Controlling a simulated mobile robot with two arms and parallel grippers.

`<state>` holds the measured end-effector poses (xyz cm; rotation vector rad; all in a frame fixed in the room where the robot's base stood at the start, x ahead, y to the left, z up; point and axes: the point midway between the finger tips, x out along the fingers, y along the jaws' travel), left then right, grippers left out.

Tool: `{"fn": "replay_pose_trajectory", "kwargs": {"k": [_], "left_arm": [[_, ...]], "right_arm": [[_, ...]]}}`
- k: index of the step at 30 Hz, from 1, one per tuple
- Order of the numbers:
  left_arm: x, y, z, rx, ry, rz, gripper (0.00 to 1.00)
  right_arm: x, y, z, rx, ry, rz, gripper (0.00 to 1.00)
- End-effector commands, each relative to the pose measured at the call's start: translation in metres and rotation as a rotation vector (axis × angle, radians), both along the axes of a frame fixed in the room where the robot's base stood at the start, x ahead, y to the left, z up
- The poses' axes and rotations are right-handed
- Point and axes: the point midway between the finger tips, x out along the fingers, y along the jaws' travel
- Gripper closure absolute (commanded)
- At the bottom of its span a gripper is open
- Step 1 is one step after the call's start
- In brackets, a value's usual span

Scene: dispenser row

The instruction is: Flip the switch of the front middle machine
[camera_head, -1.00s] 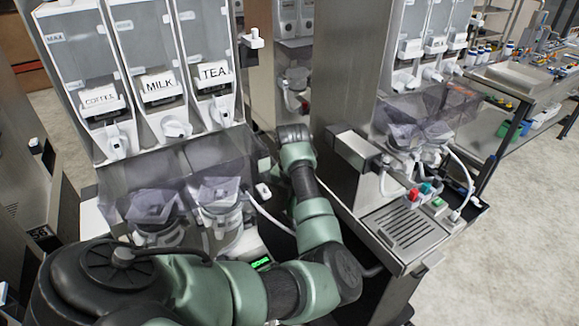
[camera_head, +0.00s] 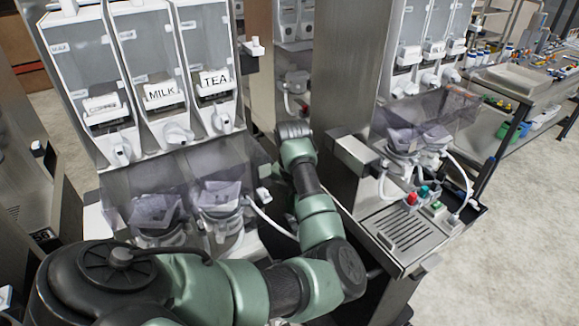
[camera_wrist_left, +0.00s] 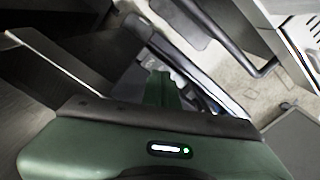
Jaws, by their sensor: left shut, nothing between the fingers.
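The nearest machine (camera_head: 135,92), with hoppers and COFFEE, MILK and TEA labels, stands at the left in the head view. A small white fitting (camera_head: 252,46) sticks out from its upper right side and another (camera_head: 264,196) sits low on its right edge. I cannot tell for certain which is the switch. My left arm crosses in front of its base, and its far end with the gripper (camera_head: 294,131) is right of the machine, apart from these fittings. The gripper is shut and empty; its fingers are hard to make out. My right gripper is not in view.
A second machine (camera_head: 345,90) stands close on the right, with a drip tray (camera_head: 398,229) and red, teal and green buttons. The gap between the machines is narrow. A steel bench (camera_head: 515,82) stands behind. The floor (camera_head: 525,235) at the right is clear.

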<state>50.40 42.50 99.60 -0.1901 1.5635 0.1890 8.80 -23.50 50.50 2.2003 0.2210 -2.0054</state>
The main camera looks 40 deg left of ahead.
Motion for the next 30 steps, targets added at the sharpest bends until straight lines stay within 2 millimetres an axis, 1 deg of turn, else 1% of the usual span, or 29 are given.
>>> {"fn": "replay_pose_trajectory", "kwargs": {"k": [1,3,14,30], "left_arm": [[0.000,0.000,0.007,0.000,-0.001,0.000,1.00],[0.000,0.000,0.013,0.000,-0.002,0.000,1.00],[0.000,0.000,0.040,0.000,-0.001,0.000,1.00],[0.000,0.000,0.041,0.000,-0.001,0.000,1.00]], "right_arm": [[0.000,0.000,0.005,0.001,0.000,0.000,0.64],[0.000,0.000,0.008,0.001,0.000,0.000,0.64],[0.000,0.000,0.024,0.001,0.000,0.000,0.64],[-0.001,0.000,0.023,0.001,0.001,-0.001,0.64]]}}
